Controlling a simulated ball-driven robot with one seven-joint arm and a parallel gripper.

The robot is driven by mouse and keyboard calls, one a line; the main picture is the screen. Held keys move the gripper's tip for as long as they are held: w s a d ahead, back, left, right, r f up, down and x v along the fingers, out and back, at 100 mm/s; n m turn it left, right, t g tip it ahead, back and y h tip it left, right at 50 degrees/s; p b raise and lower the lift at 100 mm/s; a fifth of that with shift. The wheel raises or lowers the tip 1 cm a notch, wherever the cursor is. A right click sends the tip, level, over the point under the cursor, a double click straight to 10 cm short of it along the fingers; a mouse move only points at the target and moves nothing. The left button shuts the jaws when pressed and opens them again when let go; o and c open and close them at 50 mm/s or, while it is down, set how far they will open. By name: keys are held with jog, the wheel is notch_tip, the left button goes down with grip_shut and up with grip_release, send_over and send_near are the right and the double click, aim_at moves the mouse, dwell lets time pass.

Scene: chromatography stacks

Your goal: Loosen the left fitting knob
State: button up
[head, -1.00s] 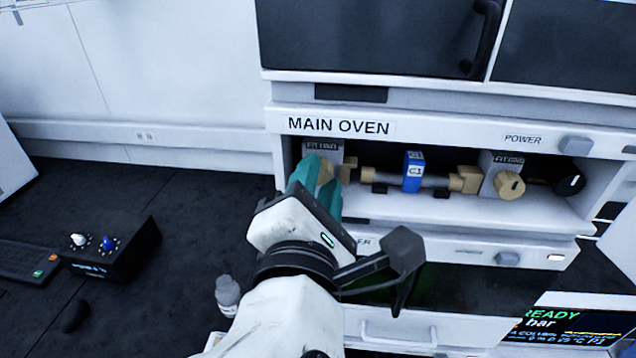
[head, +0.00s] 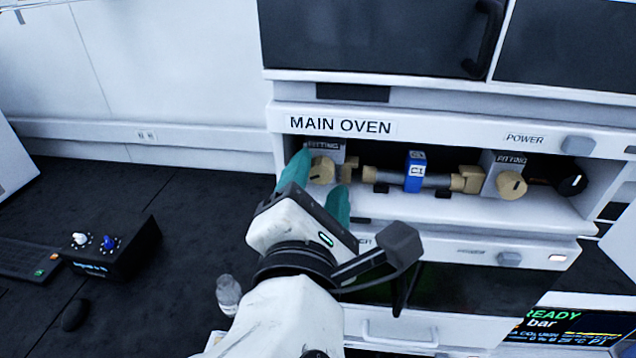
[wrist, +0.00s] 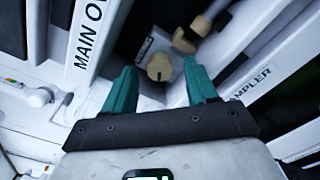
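The left fitting knob (head: 321,170) is tan and round with a dark slot, below a grey "FITTING" label at the left end of the oven bay. It also shows in the wrist view (wrist: 159,67), just beyond and between the fingertips. My gripper (head: 322,172) has green fingers, spread wide open, one on each side of the knob in the head view. In the wrist view my gripper (wrist: 158,80) is empty, with gaps between both fingers and the knob. The slot looks roughly upright in the head view.
A column with a blue tag (head: 414,172) lies between tan end fittings right of the knob. The right fitting knob (head: 511,185) and a black knob (head: 571,186) sit farther right. The bay's shelf and the "MAIN OVEN" panel (head: 340,125) bound the space.

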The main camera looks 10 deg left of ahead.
jog(key=s+b, duration=0.2)
jog(key=s, duration=0.8)
jog(key=shift+s+a, duration=0.15)
jog(key=shift+s, duration=0.25)
jog(key=shift+s, duration=0.1)
